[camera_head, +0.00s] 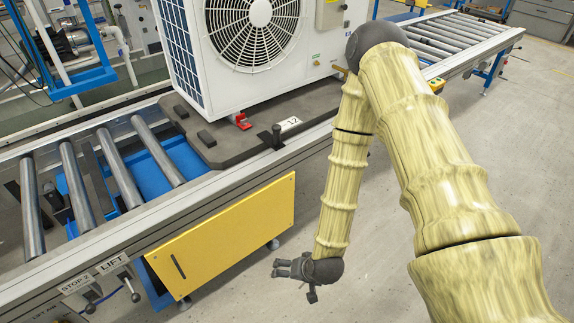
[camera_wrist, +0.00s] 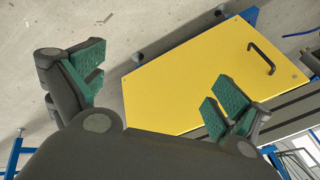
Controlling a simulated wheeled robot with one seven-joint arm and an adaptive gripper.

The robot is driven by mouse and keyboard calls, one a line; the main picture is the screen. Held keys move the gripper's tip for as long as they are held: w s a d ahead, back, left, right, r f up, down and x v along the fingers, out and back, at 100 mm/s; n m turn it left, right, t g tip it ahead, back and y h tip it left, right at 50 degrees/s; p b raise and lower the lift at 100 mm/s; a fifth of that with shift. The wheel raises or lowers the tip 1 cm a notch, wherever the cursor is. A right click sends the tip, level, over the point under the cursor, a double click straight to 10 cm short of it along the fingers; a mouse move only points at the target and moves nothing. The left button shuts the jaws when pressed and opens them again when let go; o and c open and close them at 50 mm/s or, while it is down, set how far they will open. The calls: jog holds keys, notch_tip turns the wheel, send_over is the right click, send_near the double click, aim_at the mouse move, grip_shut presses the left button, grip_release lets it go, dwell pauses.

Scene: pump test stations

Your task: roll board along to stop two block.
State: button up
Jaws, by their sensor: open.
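A dark grey board (camera_head: 222,149) lies on the roller conveyor (camera_head: 215,192) and carries a white outdoor fan unit (camera_head: 190,55). A small white tag reading 12 and an upright black knob (camera_head: 277,135) are at its near edge. A STOP 2 label (camera_head: 77,284) is on the conveyor's near side at the lower left, beside a LIFT label and small levers. The stop block itself I cannot make out for sure. My gripper (camera_head: 283,268) hangs in front of the conveyor, right of the yellow panel, apart from the board. In the wrist view its green-padded fingers (camera_wrist: 155,85) are spread and empty.
Bare rollers (camera_head: 112,170) lie left of the board, with blue parts below them. The yellow panel (camera_head: 225,235) with a dark handle (camera_wrist: 262,58) hangs under the near rail. More rollers run to the upper right. The floor at right is clear.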

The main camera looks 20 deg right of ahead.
jog(key=w+m+t+b, duration=0.2)
jog(key=w+t+b, duration=0.15)
jog(key=w, duration=0.65)
jog(key=m+t+h+b, duration=0.1)
jog(key=m+t+b, duration=0.8)
jog(key=m+b, duration=0.3)
send_near(279, 138)
jog(key=n+b, duration=0.1)
jog(key=shift+n, duration=0.3)
jog(key=w, duration=0.3)
jog(key=w+b, duration=0.1)
jog(key=w, duration=0.3)
jog(key=w+b, duration=0.1)
jog(key=w, duration=0.3)
jog(key=shift+w+a+f, duration=0.15)
jog(key=shift+w+a, duration=0.05)
jog(key=shift+a, duration=0.15)
jog(key=shift+c, duration=0.2)
